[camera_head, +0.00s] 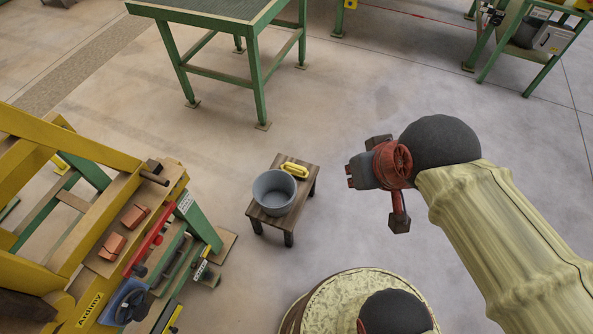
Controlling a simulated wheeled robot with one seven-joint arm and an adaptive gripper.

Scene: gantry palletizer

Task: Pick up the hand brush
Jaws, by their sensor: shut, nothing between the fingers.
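A small yellow object that looks like the hand brush (294,169) lies at the back edge of a small wooden stool (274,219), in the middle of the head view. Its bristles cannot be made out. My gripper (351,173) is to the right of the stool and apart from the brush. It points left, is shut and holds nothing.
A grey bucket (273,196) stands on the stool, close in front of the brush. A yellow and green machine frame (110,235) with tools fills the left side. A green table (208,18) stands behind. The floor around the stool is clear.

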